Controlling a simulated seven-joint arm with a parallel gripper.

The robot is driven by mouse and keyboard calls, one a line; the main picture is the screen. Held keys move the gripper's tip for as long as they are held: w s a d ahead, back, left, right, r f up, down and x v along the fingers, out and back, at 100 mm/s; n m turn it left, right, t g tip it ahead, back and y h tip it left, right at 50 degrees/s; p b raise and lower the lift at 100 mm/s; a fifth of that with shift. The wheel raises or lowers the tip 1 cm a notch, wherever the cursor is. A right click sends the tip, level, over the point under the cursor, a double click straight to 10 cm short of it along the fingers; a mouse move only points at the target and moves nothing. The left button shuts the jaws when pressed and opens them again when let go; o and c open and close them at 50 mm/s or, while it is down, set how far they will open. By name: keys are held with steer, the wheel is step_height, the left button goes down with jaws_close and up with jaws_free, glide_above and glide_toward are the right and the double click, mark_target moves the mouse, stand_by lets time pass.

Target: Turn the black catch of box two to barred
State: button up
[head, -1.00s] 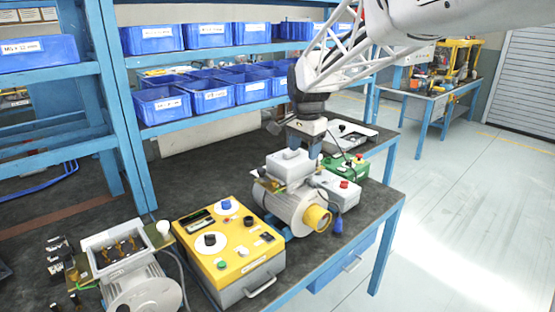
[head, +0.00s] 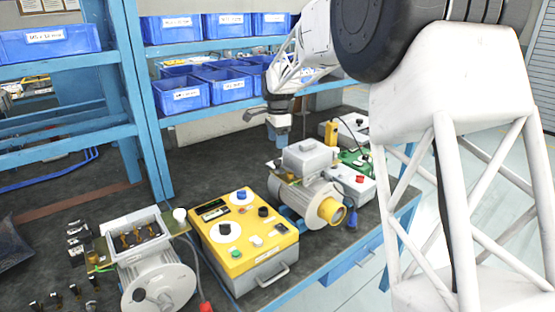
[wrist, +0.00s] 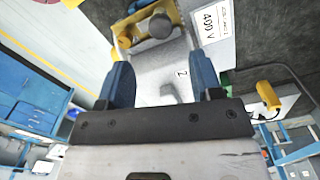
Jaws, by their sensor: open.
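A grey terminal box (head: 308,157) sits on top of a grey motor (head: 300,195) with a yellow end ring. My gripper (head: 278,138) is just behind and left of this box in the head view, apart from it. In the wrist view my gripper (wrist: 163,85) is open and empty, its blue fingers spread over a pale grey surface (wrist: 160,70) marked "2". A dark round knob (wrist: 160,27) shows beyond the fingertips, near a yellow part. I cannot tell whether this is the black catch, nor its position.
A yellow control box (head: 262,250) stands left of the motor, an open-topped motor (head: 150,265) farther left. A grey box with a red button (head: 360,180) and a green box (head: 358,158) stand to the right. Blue bins (head: 182,95) fill the shelf behind.

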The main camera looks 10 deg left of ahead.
mark_target(277, 160)
stand_by(0.4)
steer(key=shift+f, duration=3.9)
steer(key=c, duration=0.9)
